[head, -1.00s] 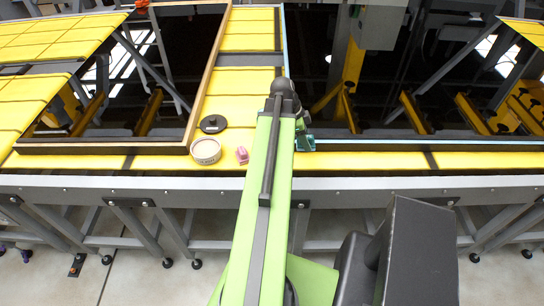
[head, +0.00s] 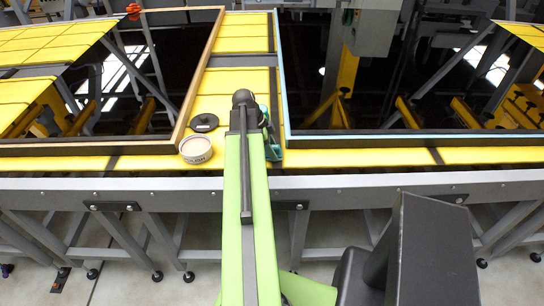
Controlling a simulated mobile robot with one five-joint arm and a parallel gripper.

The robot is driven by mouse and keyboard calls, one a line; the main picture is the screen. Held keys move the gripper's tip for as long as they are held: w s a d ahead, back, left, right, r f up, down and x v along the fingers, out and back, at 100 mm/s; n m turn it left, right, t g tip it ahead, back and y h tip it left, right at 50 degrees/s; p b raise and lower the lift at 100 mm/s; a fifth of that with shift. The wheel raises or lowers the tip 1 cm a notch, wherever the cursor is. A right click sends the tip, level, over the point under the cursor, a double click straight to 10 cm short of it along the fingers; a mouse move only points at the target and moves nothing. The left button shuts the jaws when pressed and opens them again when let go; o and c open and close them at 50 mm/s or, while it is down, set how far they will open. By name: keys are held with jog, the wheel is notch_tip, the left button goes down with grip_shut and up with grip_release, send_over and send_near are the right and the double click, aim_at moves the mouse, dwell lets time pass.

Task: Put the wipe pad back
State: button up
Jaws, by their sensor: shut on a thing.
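My gripper (head: 267,136) shows at the far end of my green arm, low over the yellow strip between the two dark panels. My own arm hides part of it. It is shut on a teal piece (head: 272,152), which looks like the wipe pad. The pad is just left of the light-blue framed panel's near corner. I cannot tell whether it touches the yellow surface.
A round pale tub (head: 195,150) and a black disc (head: 204,123) stand left of my arm. A dark panel with a brown frame (head: 197,85) is at left, one with a light-blue frame (head: 281,75) at right. A grey rail (head: 400,186) edges the table.

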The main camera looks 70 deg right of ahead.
jog(key=shift+r, duration=0.1)
jog(key=o, duration=1.3)
jog(key=shift+r+p, duration=0.25)
jog(key=shift+p, duration=0.2)
jog(key=p+v, duration=1)
jog(key=v, duration=0.1)
jog(key=shift+r, duration=0.2)
jog(key=shift+w+a, duration=0.1)
jog(key=shift+w, duration=0.05)
